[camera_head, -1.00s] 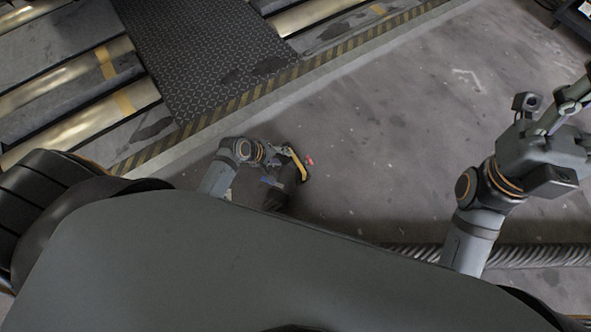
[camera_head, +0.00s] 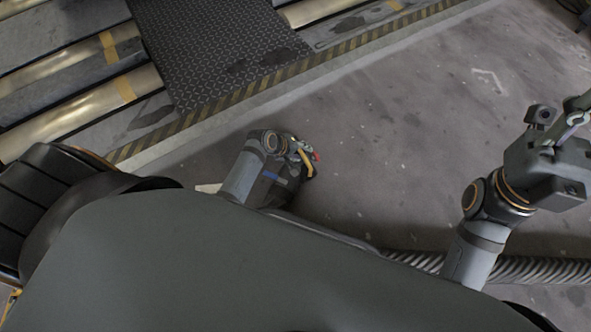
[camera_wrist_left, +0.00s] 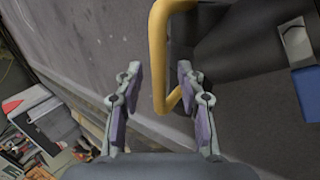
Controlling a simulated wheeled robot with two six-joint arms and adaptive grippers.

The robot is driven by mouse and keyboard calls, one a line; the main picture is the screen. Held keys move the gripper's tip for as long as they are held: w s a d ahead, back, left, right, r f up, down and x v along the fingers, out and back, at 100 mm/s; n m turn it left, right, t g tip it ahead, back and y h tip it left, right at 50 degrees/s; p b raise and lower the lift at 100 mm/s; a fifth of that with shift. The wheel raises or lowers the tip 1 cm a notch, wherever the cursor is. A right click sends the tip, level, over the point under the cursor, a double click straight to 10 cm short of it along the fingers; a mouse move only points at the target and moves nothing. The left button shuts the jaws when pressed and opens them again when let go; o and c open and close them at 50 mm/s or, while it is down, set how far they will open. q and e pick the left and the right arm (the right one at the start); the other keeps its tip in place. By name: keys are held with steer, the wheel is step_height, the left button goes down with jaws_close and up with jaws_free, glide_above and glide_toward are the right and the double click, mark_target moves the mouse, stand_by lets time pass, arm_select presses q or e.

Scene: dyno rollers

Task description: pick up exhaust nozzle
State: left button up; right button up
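The exhaust nozzle (camera_head: 268,185) is a dark, bulky piece with a yellow handle and a blue patch. It is low by the floor, partly hidden by my left arm. In the left wrist view its dark body (camera_wrist_left: 225,80) fills the right side, and its yellow handle (camera_wrist_left: 158,50) comes down between my fingers. My left gripper (camera_wrist_left: 160,70) is open, a finger on each side of the handle, with gaps visible. In the head view my left gripper (camera_head: 300,150) is at the handle end of the nozzle. My right gripper (camera_head: 574,115) is raised at the right edge, away from the nozzle.
A ribbed hose (camera_head: 540,270) lies along the floor at the lower right. Metal rollers (camera_head: 75,110) and a dark tread plate (camera_head: 215,50) lie beyond a yellow-black striped edge (camera_head: 240,95). The grey floor (camera_head: 420,130) between is largely clear.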

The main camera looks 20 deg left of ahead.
arm_select(q)
steer(key=shift+w+d+f, duration=0.1)
steer(key=shift+f, duration=0.05)
jaws_close()
stand_by(0.4)
steer(key=shift+w, duration=0.1)
